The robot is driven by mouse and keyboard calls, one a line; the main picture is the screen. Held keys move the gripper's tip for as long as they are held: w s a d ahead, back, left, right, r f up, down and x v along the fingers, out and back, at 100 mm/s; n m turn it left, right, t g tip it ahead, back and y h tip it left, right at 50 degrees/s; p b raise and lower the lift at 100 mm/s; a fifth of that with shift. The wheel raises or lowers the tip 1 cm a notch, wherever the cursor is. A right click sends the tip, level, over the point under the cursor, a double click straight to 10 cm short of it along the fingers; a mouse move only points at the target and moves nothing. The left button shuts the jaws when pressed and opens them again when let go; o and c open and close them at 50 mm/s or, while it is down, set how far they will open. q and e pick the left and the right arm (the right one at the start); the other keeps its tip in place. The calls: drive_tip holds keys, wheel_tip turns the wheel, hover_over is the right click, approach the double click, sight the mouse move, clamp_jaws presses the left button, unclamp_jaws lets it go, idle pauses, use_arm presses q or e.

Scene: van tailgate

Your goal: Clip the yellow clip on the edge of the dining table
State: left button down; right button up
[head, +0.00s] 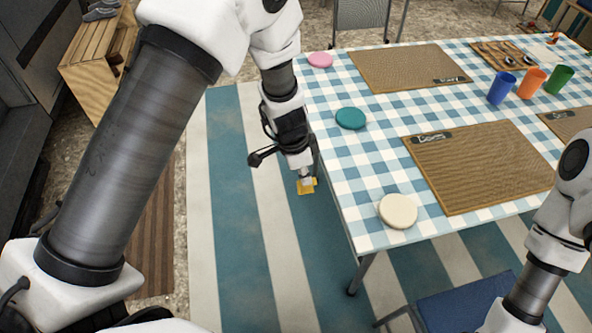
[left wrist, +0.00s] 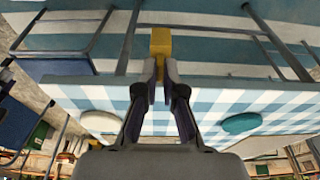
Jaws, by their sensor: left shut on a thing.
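The yellow clip (head: 307,187) is held at the tips of my left gripper (head: 305,176), just left of the dining table (head: 345,185). In the head view it appears beside the table's left edge, over the striped rug. In the left wrist view, my left gripper (left wrist: 160,80) is shut on the clip (left wrist: 161,42), which points ahead, past the near rim of the tabletop (left wrist: 215,88). I cannot tell whether the clip touches the table edge. My right arm shows at the lower right of the head view, but its gripper is out of view.
Cream (head: 398,211), teal (head: 351,118) and pink (head: 320,60) discs lie near the table's left side. Woven placemats (head: 480,165) and several cups (head: 502,88) stand farther in. A blue chair (head: 465,302) is at the front. A wooden crate (head: 98,50) stands far left.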

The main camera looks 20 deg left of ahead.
use_arm(q)
drive_tip(key=shift+w+d+f+p, duration=0.3)
drive_tip(key=shift+w+d, duration=0.05)
drive_tip(key=shift+d, duration=0.2)
drive_tip(key=shift+w+d+p, duration=0.3)
drive_tip(key=shift+w+d, duration=0.4)
drive_tip(key=shift+d, duration=0.3)
drive_tip(key=shift+s+b, duration=0.1)
drive_tip(key=shift+b, duration=0.4)
drive_tip(key=shift+d, duration=0.1)
drive_tip(key=shift+w+d, duration=0.5)
drive_tip(key=shift+d, duration=0.1)
